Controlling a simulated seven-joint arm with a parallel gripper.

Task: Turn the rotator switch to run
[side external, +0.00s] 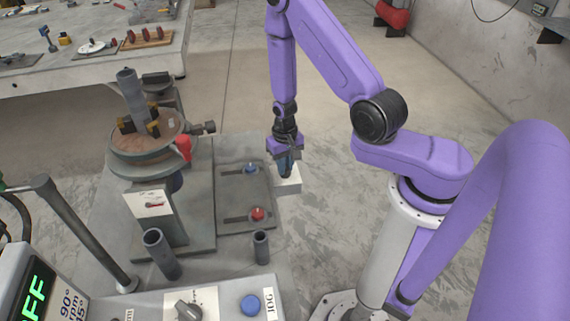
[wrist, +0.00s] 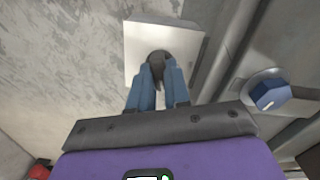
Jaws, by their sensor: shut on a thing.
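In the wrist view, a white box (wrist: 140,45) carries a dark rotary knob (wrist: 159,57), which I take to be the rotator switch. My gripper's (wrist: 161,80) blue fingers are closed around this knob, one on each side, with the knob's pointed handle between them. In the side view, my gripper (side external: 285,166) reaches down to the white box (side external: 291,182) at the right edge of the grey bench. The knob is hidden there by the fingers. No marking for the run position is readable in either view.
A grey plate with a blue knob (side external: 250,169) and a red knob (side external: 258,214) lies left of my gripper. The positioner's round table (side external: 145,160) stands further left. A panel with another rotary knob (side external: 187,309) and a blue button (side external: 250,305) is in front.

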